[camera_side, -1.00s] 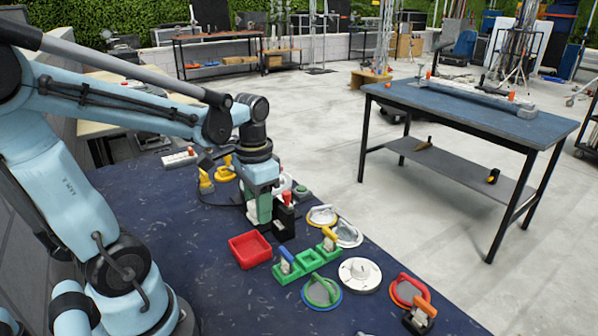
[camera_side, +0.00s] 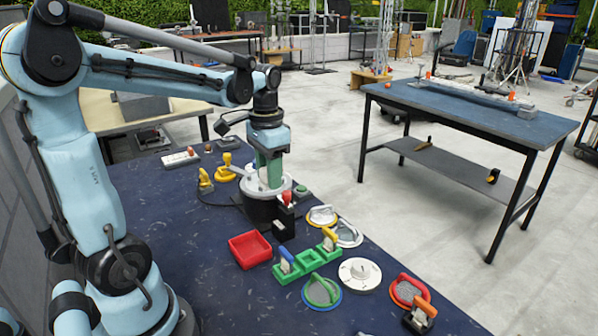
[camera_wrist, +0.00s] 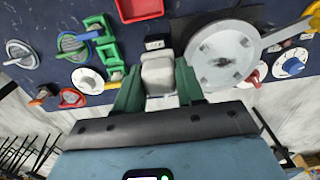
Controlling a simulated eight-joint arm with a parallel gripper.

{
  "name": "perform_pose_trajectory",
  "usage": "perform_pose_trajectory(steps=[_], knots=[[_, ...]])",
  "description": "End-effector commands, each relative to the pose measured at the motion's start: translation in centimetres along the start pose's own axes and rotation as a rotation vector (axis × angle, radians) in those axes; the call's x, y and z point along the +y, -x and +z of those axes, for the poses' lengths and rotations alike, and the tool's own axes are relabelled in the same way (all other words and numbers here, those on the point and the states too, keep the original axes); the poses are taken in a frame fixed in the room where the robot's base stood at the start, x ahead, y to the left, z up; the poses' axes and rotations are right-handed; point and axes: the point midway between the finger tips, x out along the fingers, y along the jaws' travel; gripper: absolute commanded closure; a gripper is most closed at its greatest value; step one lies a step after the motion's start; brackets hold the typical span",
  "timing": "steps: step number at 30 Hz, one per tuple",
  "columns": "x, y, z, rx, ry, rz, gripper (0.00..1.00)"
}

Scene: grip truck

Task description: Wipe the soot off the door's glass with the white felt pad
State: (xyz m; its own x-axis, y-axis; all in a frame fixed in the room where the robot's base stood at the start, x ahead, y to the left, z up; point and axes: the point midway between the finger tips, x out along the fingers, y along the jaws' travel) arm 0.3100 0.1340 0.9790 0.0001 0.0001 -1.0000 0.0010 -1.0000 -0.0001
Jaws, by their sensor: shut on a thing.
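My gripper (camera_side: 270,178) is shut on a pale block, which I take as the white felt pad (camera_wrist: 158,72); it shows between the green fingers in the wrist view. A round pale disc with several dark marks, seemingly the door's glass (camera_wrist: 221,57), lies just right of the block there. In the side view the door (camera_side: 252,188) tops a dark drum, and my fingers hide part of it. The pad's underside is hidden, and I cannot tell whether it touches the glass.
A black block with a red knob (camera_side: 287,199) stands close in front of the drum. A red tray (camera_side: 250,250), a green rack (camera_side: 308,260) with blue- and yellow-topped pieces, and several round dials and handles lie nearer.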

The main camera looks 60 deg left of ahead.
Motion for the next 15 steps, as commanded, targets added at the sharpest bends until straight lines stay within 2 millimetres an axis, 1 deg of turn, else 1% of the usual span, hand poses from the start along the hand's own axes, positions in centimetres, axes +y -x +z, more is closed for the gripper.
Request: perform_pose_trajectory(steps=[1,6,10,15], knots=[[-1.3,0.6,-1.0,0.0,0.004,0.0,0.86],[-4.4,2.1,-3.2,0.0,0.002,0.0,0.86],[-5.9,2.6,-4.0,0.0,0.0,0.0,0.86],[-6.5,2.5,-4.3,0.0,-0.001,0.0,0.86]])
